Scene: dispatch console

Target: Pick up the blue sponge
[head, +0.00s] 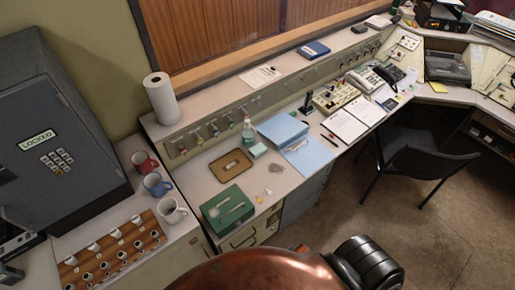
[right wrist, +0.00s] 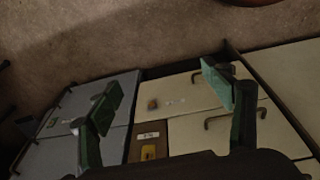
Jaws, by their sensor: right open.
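A small pale blue-green block, which looks like the sponge (head: 258,150), lies on the console desk in the head view. It is beside the left front corner of a larger blue box or binder (head: 283,129), just below a clear pump bottle (head: 248,130). My right gripper (right wrist: 162,90) shows only in the right wrist view. Its green-padded fingers are wide apart with nothing between them, over cabinet fronts and floor. The sponge is not in that view. My left gripper is not in view.
A brown tray (head: 231,171), a green box (head: 228,208) and a blue sheet (head: 308,157) lie near the sponge. Mugs (head: 158,185) and a paper roll (head: 162,98) stand to the left. The right wrist view shows drawer fronts (right wrist: 190,90) with handles. A black chair (head: 415,160) stands right.

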